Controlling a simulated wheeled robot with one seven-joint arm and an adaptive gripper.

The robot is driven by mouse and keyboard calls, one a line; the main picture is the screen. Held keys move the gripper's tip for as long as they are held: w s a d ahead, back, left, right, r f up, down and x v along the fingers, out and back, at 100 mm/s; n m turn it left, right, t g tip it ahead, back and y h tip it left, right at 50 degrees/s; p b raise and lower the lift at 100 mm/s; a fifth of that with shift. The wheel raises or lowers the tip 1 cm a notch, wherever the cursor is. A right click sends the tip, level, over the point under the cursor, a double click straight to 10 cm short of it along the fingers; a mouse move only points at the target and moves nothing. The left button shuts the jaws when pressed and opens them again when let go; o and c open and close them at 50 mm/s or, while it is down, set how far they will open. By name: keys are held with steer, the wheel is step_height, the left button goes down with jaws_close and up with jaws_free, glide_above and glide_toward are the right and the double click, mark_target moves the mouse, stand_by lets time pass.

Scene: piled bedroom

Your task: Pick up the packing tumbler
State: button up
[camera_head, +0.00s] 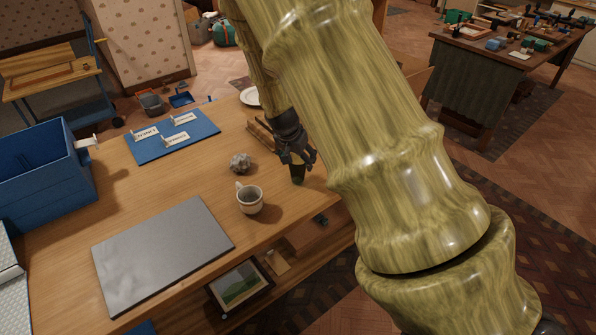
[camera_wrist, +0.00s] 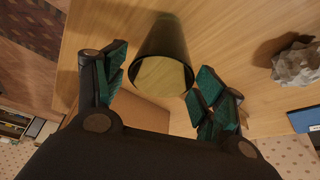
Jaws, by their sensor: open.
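The packing tumbler is a dark green, tapered cup. In the head view the tumbler (camera_head: 298,177) stands on the wooden table near its right front edge, partly covered by my gripper (camera_head: 297,156) just above it. In the wrist view the tumbler (camera_wrist: 170,42) shows its round, pale-looking end toward the camera. My gripper (camera_wrist: 163,80) is open, with one green-padded finger on each side of that end. I see gaps on both sides in the wrist view, and nothing is held.
A crumpled grey lump (camera_head: 240,162) and a white mug (camera_head: 249,198) stand left of the tumbler. A grey flat panel (camera_head: 163,256), a blue board with labels (camera_head: 160,152) and a blue bin (camera_head: 45,175) lie farther left. A wooden piece (camera_head: 262,133) lies behind my gripper.

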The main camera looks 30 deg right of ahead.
steer(key=f, duration=0.1)
steer(key=f+p, duration=0.1)
steer(key=f, duration=0.1)
steer(key=shift+w+d+f, duration=0.1)
steer(key=shift+d+f, duration=0.05)
steer(key=shift+d, duration=0.1)
steer(key=shift+p+x, duration=0.35)
steer(key=shift+x, duration=0.55)
steer(key=c, duration=1.2)
